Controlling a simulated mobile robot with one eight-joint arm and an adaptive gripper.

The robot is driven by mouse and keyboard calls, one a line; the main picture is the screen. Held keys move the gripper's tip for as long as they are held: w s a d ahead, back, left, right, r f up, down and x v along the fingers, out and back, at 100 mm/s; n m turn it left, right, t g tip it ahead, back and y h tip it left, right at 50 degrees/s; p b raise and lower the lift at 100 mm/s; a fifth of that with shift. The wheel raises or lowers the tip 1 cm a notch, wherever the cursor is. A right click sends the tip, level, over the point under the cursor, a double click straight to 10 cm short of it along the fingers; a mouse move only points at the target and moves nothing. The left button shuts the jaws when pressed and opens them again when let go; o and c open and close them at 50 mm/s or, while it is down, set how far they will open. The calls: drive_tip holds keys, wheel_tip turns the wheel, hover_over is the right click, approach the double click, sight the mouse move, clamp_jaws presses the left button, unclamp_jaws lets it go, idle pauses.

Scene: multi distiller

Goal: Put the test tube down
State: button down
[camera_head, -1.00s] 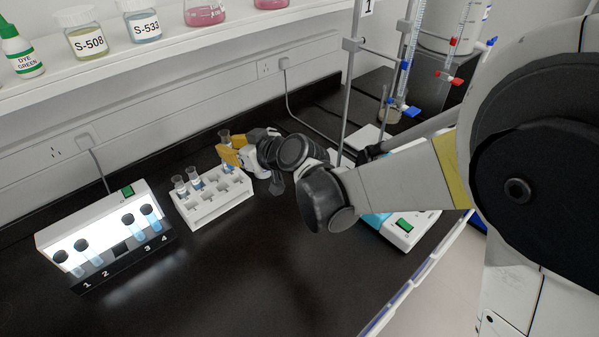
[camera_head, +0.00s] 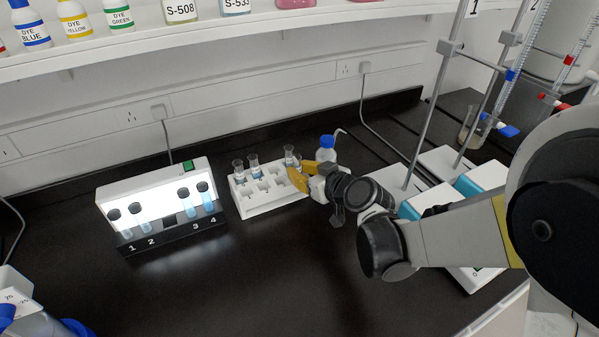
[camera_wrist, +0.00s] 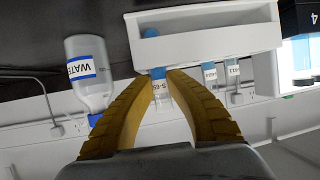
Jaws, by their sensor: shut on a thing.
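The held test tube (camera_head: 290,152) is clear with blue liquid low in it. It is upright at the back right of the white tube rack (camera_head: 263,206), its top about level with the two other tubes. My gripper (camera_head: 296,178) is shut on it from the right. In the wrist view, which is upside down, the labelled tube (camera_wrist: 163,97) is between the yellow fingertips of my gripper (camera_wrist: 159,74). A round blue shape shows in the rack (camera_wrist: 190,42) in line with the tube. The fingers hide its middle, and I cannot tell if it bears on the rack.
Two tubes (camera_head: 253,162) stand at the rack's back left. A WATER bottle (camera_wrist: 90,75), with its blue cap (camera_head: 327,141) in the head view, stands just behind my gripper. A lit numbered stand (camera_head: 150,190) is left. Burette stands are right. The front bench is clear.

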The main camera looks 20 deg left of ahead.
drive_tip(key=shift+f, duration=0.1)
drive_tip(key=c, duration=1.4)
unclamp_jaws()
drive_tip(key=shift+d+r, duration=0.15)
drive_tip(key=shift+r, duration=0.15)
drive_tip(key=p+v, duration=0.3)
drive_tip(key=v, duration=0.8)
drive_tip(key=shift+s+d+p, duration=0.2)
drive_tip(key=shift+d+p, duration=0.05)
drive_tip(key=shift+p, duration=0.15)
